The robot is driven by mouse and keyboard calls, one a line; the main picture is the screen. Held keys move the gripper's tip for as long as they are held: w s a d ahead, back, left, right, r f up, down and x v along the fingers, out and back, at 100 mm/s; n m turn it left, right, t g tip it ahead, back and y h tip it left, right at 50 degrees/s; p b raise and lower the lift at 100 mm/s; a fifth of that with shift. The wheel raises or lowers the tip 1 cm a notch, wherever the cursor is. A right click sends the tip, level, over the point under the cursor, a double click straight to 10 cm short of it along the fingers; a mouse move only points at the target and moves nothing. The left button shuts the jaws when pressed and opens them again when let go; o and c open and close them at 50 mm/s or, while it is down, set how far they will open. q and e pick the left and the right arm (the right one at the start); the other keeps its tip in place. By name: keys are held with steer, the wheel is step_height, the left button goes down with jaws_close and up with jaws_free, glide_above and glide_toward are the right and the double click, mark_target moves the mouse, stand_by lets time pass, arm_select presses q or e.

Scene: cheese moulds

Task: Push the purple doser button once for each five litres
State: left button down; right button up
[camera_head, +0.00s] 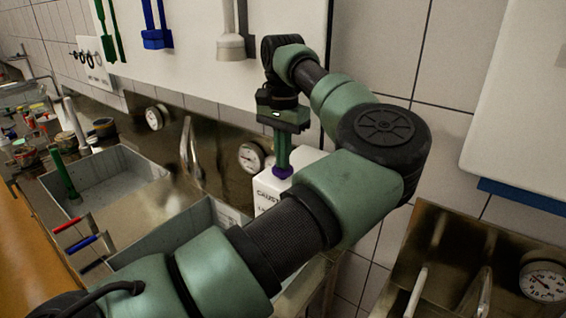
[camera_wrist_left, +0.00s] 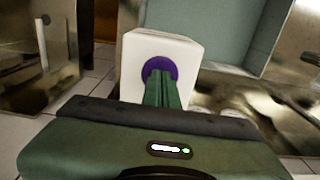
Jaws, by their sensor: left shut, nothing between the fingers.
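The purple doser button (camera_head: 283,172) is on top of a white doser box (camera_head: 268,192) with dark lettering, partly hidden behind my left arm. My left gripper (camera_head: 283,164) is shut and empty, pointing down with its green fingertips at the button. In the left wrist view the closed fingers (camera_wrist_left: 164,98) overlap the round purple button (camera_wrist_left: 160,65) on the white box (camera_wrist_left: 186,48). The tips look to be at or touching the button; I cannot tell whether it is pressed in. My right gripper is not in view.
Steel sinks (camera_head: 108,168) line the counter to the left. Round dial gauges (camera_head: 251,156) sit on the steel wall panel behind. Blue (camera_head: 157,38) and white tools hang above. Another steel unit with a dial (camera_head: 543,282) stands at the lower right.

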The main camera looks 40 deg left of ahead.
arm_select(q)
steer(key=shift+f, duration=0.2)
steer(key=shift+r+p, duration=2.75)
steer(key=shift+r, duration=0.85)
step_height(320, 180, down, 2)
steer(key=m+p, duration=0.3)
steer(key=m, duration=2.1)
steer(key=shift+f, duration=0.15)
steer(key=shift+f+b, duration=0.45)
steer(key=shift+f, duration=0.05)
steer(key=shift+f, duration=0.1)
